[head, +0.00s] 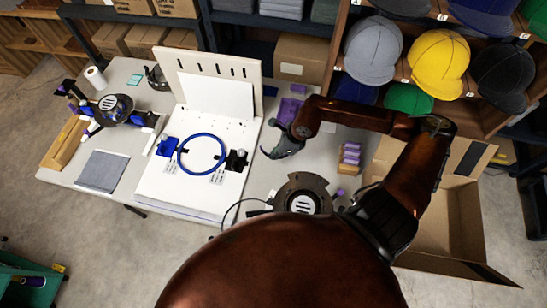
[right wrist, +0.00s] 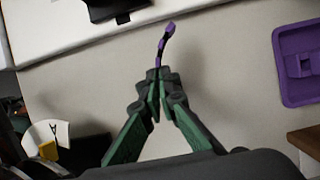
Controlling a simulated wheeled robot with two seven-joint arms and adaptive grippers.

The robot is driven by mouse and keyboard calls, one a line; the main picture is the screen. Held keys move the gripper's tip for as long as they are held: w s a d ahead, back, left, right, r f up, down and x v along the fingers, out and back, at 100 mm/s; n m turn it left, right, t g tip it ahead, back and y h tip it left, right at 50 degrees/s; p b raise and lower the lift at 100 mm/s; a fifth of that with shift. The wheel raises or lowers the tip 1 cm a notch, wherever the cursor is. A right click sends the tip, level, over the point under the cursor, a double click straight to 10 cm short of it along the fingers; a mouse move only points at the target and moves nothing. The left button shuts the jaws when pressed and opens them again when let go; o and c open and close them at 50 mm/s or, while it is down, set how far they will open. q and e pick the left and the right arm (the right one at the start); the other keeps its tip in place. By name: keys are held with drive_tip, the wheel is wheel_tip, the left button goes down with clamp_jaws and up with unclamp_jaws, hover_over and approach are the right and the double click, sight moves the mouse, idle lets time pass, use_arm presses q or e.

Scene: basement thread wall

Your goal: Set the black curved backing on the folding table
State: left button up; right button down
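My right gripper (head: 281,150) is over the grey folding table (head: 262,187), to the right of the white board. In the right wrist view its two fingers (right wrist: 155,88) come together at the tips. A thin, curved black strip with purple parts (right wrist: 163,45) rises from between the fingertips; it looks like the black curved backing seen edge-on. Its lower end is hidden by the fingers. I cannot make it out clearly in the head view, nor tell whether it touches the table. My left gripper is not in view.
The white board (head: 150,197) carries a blue ring (head: 202,154). A purple tray (head: 288,110) lies behind my gripper; it also shows in the right wrist view (right wrist: 300,65). Purple-topped items (head: 350,157) and an open cardboard box (head: 440,215) are at right.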

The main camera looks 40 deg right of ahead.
drive_tip(key=shift+f, duration=0.45)
wheel_tip(320, 180, down, 3)
drive_tip(key=shift+f+b, duration=0.1)
drive_tip(key=shift+b, duration=0.2)
drive_tip(key=c, duration=2.4)
unclamp_jaws()
drive_tip(key=shift+o, duration=1.2)
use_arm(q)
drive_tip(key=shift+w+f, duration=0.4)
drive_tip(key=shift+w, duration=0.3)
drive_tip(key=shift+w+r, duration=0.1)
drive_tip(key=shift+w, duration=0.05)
